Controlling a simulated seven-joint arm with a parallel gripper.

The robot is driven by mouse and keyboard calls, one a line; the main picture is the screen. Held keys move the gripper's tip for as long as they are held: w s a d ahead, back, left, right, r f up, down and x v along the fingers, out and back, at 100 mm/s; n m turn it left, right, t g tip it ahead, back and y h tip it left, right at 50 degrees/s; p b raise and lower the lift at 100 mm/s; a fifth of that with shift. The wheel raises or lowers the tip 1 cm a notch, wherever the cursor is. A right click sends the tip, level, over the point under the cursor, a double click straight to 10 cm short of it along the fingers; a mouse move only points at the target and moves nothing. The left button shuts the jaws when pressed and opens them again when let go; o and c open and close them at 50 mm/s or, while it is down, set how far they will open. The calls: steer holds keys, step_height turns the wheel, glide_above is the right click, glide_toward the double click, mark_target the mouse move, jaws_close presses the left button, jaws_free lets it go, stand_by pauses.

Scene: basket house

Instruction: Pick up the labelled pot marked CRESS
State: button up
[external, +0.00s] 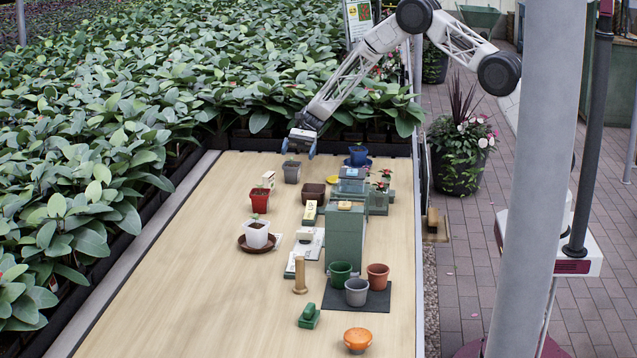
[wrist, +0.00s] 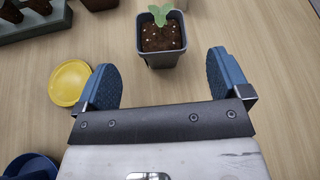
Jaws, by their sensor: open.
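No CRESS marking can be read in either view, so I cannot tell which pot bears it. A grey pot with a seedling (external: 292,173) stands upright at the far left of the table; in the wrist view a dark grey pot with soil and a green seedling (wrist: 160,59) lies ahead of the fingertips. My gripper (external: 299,150) is open and empty, above and close to the grey pot. Its two blue fingers (wrist: 164,78) are spread wide, with bare table between them. A red pot (external: 260,203) and a white pot on a brown saucer (external: 256,240) also hold seedlings.
A yellow saucer (wrist: 70,83) lies left of the fingers. A blue pot (external: 358,156) stands at the back right. Green blocks (external: 346,245) and several empty pots crowd the right side. The table's left side (external: 170,280) is clear.

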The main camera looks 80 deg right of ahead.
mark_target(292, 164)
steer(key=shift+x, duration=1.3)
steer(key=shift+x, duration=2.6)
steer(key=shift+r, duration=0.1)
steer(key=c, duration=1.3)
steer(key=shift+w+r, duration=0.1)
steer(key=shift+r, duration=0.05)
